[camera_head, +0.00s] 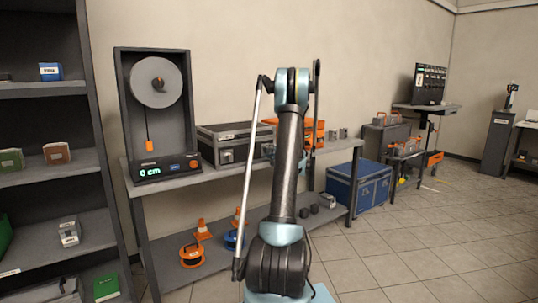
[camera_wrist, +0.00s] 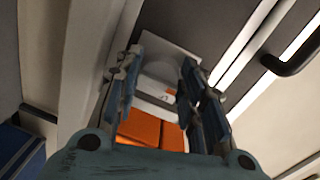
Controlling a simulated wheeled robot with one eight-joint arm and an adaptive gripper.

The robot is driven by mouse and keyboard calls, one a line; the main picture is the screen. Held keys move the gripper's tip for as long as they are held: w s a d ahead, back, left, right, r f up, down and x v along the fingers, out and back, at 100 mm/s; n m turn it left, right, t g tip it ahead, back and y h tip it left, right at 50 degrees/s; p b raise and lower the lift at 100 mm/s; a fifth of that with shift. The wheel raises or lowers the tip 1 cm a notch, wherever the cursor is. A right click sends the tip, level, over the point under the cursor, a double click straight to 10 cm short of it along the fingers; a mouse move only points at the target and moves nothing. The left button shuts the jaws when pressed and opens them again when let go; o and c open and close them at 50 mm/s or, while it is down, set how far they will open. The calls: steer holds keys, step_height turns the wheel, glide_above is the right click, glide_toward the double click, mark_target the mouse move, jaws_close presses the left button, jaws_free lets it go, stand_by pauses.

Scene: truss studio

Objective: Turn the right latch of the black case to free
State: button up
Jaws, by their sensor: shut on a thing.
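The black case (camera_head: 236,131) with pale metal edges lies on the bench, partly behind my arm in the head view. Its left latch (camera_head: 226,157) shows on the front. In the wrist view the fingers of my gripper (camera_wrist: 163,88) stand on both sides of a pale latch plate (camera_wrist: 172,50) on the case's dark front, shut on the latch there. Orange parts (camera_wrist: 145,127) show between the fingers, lower down. The black handle (camera_wrist: 292,52) is at the right. The latch's exact angle is hard to tell.
A spool stand (camera_head: 155,110) with a "0 cm" display is left of the case. Orange boxes (camera_head: 302,125) lie behind my arm. A blue chest (camera_head: 358,187) stands on the floor at right. Reels and cones (camera_head: 202,229) sit on the lower shelf.

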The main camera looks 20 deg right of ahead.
steer(key=shift+a+f, duration=0.1)
steer(key=o, duration=1)
steer(key=shift+o, duration=0.2)
steer(key=v, duration=1.1)
steer(key=shift+s, duration=0.4)
